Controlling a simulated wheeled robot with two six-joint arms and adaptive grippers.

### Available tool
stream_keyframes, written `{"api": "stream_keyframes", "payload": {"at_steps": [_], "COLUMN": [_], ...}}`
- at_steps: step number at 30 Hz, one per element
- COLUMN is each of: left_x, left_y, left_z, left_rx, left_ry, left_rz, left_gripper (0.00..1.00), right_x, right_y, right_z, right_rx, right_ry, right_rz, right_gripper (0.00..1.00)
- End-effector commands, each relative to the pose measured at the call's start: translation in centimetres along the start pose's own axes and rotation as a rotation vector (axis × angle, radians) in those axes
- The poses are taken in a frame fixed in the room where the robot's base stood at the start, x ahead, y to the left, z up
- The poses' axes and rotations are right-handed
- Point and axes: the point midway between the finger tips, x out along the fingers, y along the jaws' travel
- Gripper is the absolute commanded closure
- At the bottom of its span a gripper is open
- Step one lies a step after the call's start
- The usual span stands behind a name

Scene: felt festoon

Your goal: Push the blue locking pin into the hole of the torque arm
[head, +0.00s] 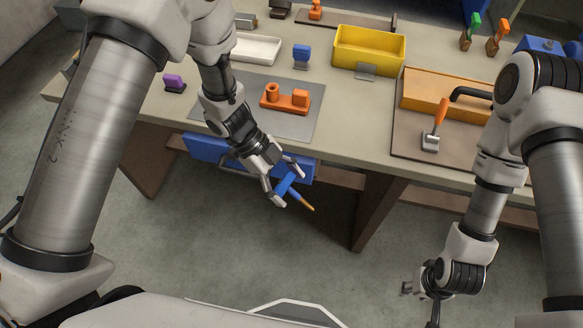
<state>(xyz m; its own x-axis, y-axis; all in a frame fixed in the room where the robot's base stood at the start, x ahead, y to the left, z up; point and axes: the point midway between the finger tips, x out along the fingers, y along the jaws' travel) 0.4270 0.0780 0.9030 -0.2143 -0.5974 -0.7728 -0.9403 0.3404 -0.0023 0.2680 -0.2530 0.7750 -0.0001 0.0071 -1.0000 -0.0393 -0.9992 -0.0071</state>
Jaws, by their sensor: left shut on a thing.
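The blue locking pin (295,194) has a blue head and a brass-coloured tip. My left gripper (284,184) is shut on its head, in front of the bench edge and above the floor. The pin is tilted, its tip pointing down to the right. The orange torque arm (288,101) lies on a grey mat (305,123) on the bench, with a round hollow boss at its left end and a block at its right. The pin is well apart from it. My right gripper (435,307) hangs low at the right, away from the bench; its fingers are unclear.
A yellow bin (369,50), a white tray (255,49), a blue block (301,53) and a purple block (174,82) stand around the mat. A blue drawer front (205,148) is below the bench edge.

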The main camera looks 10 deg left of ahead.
Motion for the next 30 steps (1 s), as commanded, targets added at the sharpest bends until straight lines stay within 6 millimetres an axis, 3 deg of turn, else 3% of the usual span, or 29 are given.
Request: {"api": "stream_keyframes", "payload": {"at_steps": [10, 15, 21, 27, 30], "left_x": [-2.1, -6.6, -13.1, -18.9, -19.9], "left_y": [1.0, -0.3, -3.7, -7.1, -7.7], "left_z": [2.2, 3.7, 4.3, 1.9, 1.2], "left_rx": [0.672, 1.173, 1.608, 1.778, 1.800], "left_ry": [-0.219, -0.342, -0.445, -0.564, -0.606], "left_rz": [0.436, 0.625, 0.660, 0.528, 0.471], "left_gripper": [0.63, 0.63, 0.63, 0.63, 0.63], "right_x": [-2.1, -4.3, -6.7, -9.3, -9.6], "right_y": [0.0, 0.0, -0.1, -0.1, -0.1], "right_z": [0.0, 0.0, 0.0, 0.0, 0.0], "right_rx": [0.000, 0.000, 0.000, 0.000, 0.000], "right_ry": [0.000, 0.000, 0.001, 0.001, 0.001], "right_rz": [0.000, 0.000, 0.000, 0.000, 0.000], "right_gripper": [0.60, 0.60, 0.60, 0.60, 0.60]}}
